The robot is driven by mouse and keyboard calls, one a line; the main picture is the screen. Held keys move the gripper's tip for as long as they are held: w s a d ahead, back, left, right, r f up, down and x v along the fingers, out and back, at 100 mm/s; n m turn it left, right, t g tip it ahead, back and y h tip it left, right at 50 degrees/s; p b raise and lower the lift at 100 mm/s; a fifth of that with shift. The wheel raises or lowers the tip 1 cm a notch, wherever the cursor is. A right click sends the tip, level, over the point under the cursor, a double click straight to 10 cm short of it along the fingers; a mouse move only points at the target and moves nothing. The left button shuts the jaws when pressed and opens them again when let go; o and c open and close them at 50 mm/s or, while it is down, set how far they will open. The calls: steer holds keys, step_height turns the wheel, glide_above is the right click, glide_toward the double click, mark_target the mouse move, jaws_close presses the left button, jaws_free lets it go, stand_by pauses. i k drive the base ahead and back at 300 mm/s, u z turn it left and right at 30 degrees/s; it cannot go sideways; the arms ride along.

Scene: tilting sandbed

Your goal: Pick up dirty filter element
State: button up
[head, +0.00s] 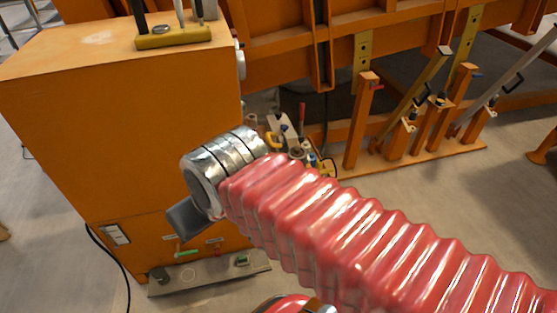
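My arm, in a red ribbed sleeve, reaches from the lower right to the middle of the head view. It ends in a silver banded collar. A flat dark grey piece, which looks like part of my gripper (187,220), sticks out below the collar, in front of the orange cabinet. The fingertips do not show clearly, and I cannot see whether they are open or hold anything. I cannot make out a dirty filter element. My arm hides part of the floor and of the area behind it.
The large orange cabinet (115,110) fills the left. A yellow block (172,38) stands on its top. A grey plate (212,274) lies at its foot, and a black cable (117,262) runs beside it. Small parts (283,128) cluster behind my collar. Orange posts and levers (360,120) stand at right.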

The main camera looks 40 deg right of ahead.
mark_target(297, 152)
steer(key=u, duration=2.75)
steer(key=k, duration=2.45)
steer(key=z, duration=0.05)
